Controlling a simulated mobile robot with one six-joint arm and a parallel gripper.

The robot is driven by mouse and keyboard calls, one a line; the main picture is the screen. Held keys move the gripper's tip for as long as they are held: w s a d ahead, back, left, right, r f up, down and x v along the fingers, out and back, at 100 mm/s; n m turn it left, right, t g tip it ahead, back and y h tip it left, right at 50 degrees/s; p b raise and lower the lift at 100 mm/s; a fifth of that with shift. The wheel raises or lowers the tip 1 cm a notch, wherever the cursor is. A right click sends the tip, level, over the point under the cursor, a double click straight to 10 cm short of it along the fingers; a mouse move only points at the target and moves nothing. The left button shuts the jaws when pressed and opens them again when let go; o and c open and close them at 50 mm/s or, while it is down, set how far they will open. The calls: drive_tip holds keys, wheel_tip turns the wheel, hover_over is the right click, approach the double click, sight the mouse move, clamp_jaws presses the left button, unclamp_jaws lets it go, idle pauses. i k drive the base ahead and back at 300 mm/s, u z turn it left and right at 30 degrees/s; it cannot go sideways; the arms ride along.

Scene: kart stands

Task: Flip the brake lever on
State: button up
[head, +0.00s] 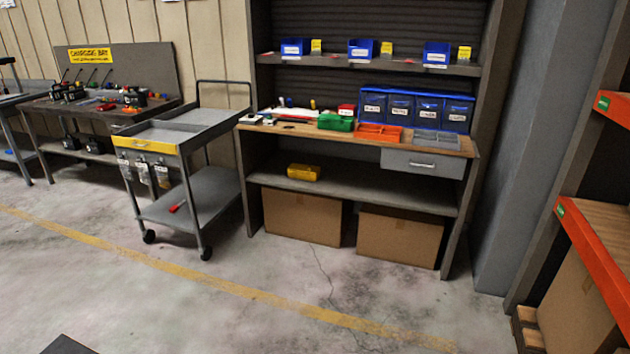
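A grey two-tier cart (215,122) with a yellow front strip (146,145) stands left of centre on dark casters (206,254). A small red piece (177,207) shows at its lower shelf (190,196); I cannot tell whether it is a brake lever or a loose item. No brake lever can be made out clearly at this distance, nor whether one is on or off. My gripper is not in view.
A workbench (400,142) with bins and a drawer stands right of the cart, with cardboard boxes (400,238) beneath. A charging bench (90,112) stands at left. Orange-edged shelving (597,262) is at right. The concrete floor with a yellow line (200,278) is clear in front.

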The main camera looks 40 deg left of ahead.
sight(175, 209)
drive_tip(key=i, duration=0.95)
drive_tip(key=u, duration=2.65)
drive_tip(key=i, duration=1.5)
